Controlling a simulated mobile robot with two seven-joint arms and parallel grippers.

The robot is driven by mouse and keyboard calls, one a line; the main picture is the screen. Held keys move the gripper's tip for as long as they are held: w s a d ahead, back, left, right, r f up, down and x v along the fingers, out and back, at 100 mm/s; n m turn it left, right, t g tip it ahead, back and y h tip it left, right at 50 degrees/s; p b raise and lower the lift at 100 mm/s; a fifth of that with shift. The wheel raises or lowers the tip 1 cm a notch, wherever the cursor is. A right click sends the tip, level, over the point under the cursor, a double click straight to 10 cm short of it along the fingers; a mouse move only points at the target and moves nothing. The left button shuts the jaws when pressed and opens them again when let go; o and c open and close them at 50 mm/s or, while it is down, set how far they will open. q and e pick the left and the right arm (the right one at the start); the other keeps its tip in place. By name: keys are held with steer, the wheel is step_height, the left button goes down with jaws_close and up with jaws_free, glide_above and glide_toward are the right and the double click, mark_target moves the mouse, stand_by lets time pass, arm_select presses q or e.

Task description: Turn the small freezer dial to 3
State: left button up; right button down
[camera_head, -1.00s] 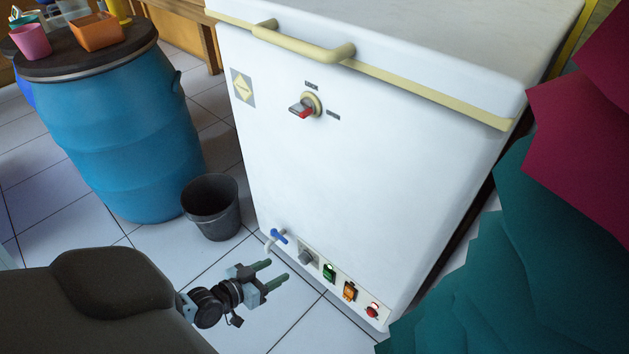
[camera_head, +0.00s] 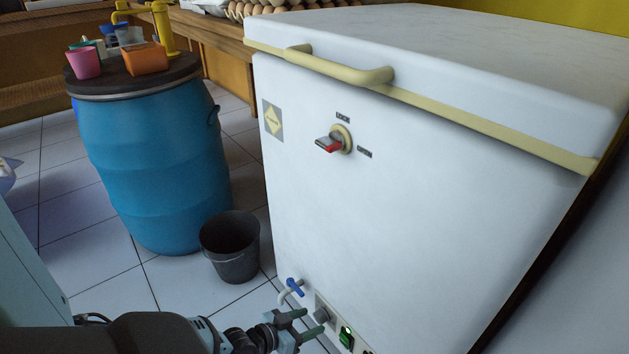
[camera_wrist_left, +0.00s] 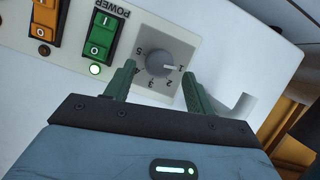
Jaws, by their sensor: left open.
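The small freezer dial (camera_head: 321,315) is a grey knob low on the front of the white freezer (camera_head: 420,200). In the left wrist view the dial (camera_wrist_left: 150,60) has the numbers 1 to 5 around it, and its white mark points at 1. My left gripper (camera_head: 313,323) is at the panel in front of the dial. In the left wrist view its two green fingers (camera_wrist_left: 158,74) are open, with the tips near either side of the dial's lower part. I cannot tell whether they touch it. My right gripper is not in view.
A lit green power switch (camera_wrist_left: 103,36) and an orange switch (camera_wrist_left: 46,18) sit beside the dial. A blue-handled tap (camera_head: 295,287) is left of it. A dark bucket (camera_head: 231,248) and a blue barrel (camera_head: 150,170) stand left of the freezer. A red-and-grey lock knob (camera_head: 330,143) is higher up.

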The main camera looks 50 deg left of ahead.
arm_select(q)
steer(key=shift+b+x, duration=0.5)
steer(key=shift+x, duration=0.7)
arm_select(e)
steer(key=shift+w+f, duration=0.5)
arm_select(q)
steer(key=shift+c, duration=0.4)
steer(key=c, duration=0.9)
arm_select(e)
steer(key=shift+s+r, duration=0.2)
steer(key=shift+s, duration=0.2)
arm_select(q)
steer(key=shift+p, duration=0.3)
